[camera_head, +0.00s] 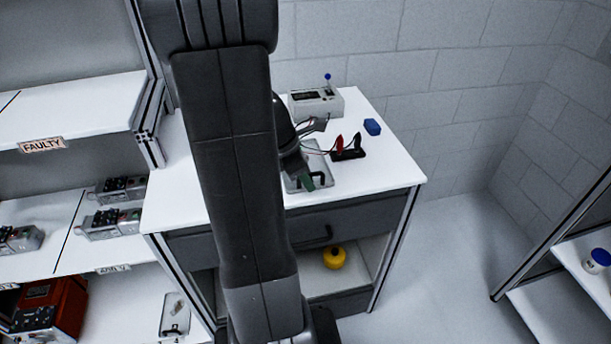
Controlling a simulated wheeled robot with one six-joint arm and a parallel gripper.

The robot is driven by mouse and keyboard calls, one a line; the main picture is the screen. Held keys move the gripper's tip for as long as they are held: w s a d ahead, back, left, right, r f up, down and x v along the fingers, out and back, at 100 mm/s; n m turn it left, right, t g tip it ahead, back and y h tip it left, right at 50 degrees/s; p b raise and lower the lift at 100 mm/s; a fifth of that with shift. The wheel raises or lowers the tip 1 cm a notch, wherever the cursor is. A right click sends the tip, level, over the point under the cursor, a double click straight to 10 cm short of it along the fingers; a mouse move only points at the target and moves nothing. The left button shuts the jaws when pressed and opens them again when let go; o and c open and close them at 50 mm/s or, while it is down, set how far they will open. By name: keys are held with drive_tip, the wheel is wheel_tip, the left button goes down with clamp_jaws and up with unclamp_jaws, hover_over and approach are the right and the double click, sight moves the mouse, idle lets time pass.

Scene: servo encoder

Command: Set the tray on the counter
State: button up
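The tray (325,166) is a shallow grey metal tray with a dark handle on its near side. It lies on the white counter (385,185), near the front edge, and my arm covers its left part. My gripper (314,154) is above the tray's left side, with its two fingers spread well apart and nothing seen between them. The lower fingertip overlaps the tray near the handle in this view; I cannot tell whether it touches.
On the counter are a grey instrument (318,104), a black block with red and black probes (348,154) and a blue block (372,127). A yellow object (334,257) sits below the drawer. A shelf labelled FAULTY (80,105) stands left. Open floor (455,260) lies right.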

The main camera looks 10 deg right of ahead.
drive_tip(key=p+v, duration=0.1)
drive_tip(key=v, duration=1.1)
drive_tip(key=shift+r, duration=0.2)
